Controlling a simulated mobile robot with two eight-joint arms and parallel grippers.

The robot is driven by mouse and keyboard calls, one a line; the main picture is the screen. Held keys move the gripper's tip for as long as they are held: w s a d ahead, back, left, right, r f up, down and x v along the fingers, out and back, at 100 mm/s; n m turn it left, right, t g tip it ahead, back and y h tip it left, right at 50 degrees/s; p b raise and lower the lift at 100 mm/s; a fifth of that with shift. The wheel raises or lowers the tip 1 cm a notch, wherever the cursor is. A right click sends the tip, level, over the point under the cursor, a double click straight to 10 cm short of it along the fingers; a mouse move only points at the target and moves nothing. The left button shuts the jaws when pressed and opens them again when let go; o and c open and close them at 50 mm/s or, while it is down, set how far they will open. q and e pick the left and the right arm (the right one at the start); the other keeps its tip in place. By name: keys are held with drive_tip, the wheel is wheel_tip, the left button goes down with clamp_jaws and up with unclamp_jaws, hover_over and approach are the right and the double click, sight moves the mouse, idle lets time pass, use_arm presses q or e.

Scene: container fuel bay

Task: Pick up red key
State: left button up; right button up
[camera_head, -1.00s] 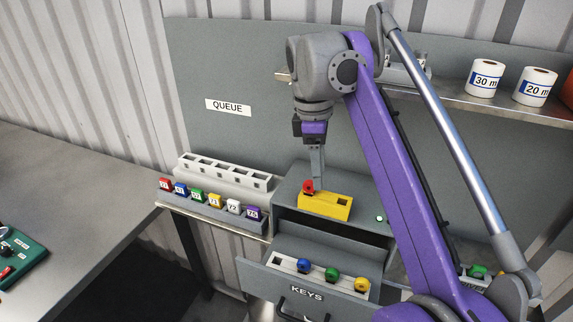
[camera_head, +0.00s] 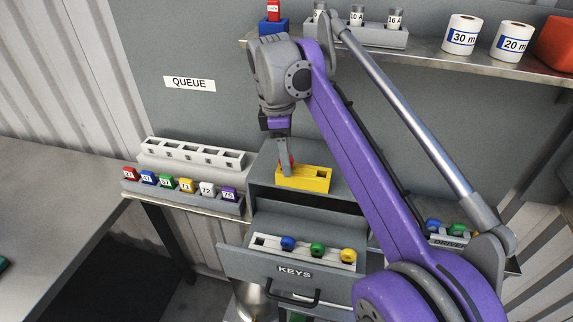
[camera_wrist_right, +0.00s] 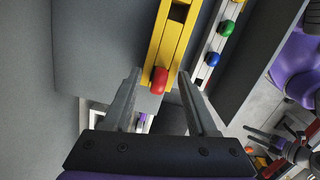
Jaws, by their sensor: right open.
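The red key (camera_head: 291,160) stands at the left end of a yellow block (camera_head: 304,179) on top of the grey cabinet. My right gripper (camera_head: 283,169) is at the key, pointing down, and its finger hides part of it. In the right wrist view the red key (camera_wrist_right: 159,80) shows between the tips of my open right gripper (camera_wrist_right: 159,74), with a gap on each side. The yellow block (camera_wrist_right: 165,52) has a square hole beyond the key.
Below, the open KEYS drawer (camera_head: 290,272) holds a white rail with blue, green and yellow keys and an empty slot at its left. A row of numbered coloured pieces (camera_head: 186,187) stands at the left. A shelf (camera_head: 420,55) with rolls is above.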

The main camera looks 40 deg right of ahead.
clamp_jaws()
idle(0.4)
drive_tip(key=shift+r, duration=0.4)
drive_tip(key=s+a+r+b, duration=0.2)
drive_tip(key=s+a+r, duration=0.1)
drive_tip(key=s+a, duration=0.95)
use_arm(q)
drive_tip(key=r+p, duration=0.1)
drive_tip(key=w+r+p, duration=0.1)
drive_tip(key=p, duration=0.1)
drive_tip(key=w+r+p, duration=0.1)
drive_tip(key=r, duration=0.1)
drive_tip(key=shift+p, duration=0.3)
use_arm(e)
wheel_tip(320, 180, up, 6)
drive_tip(key=w+a, duration=0.1)
drive_tip(key=shift+w+a, duration=0.25)
drive_tip(key=shift+w, duration=0.05)
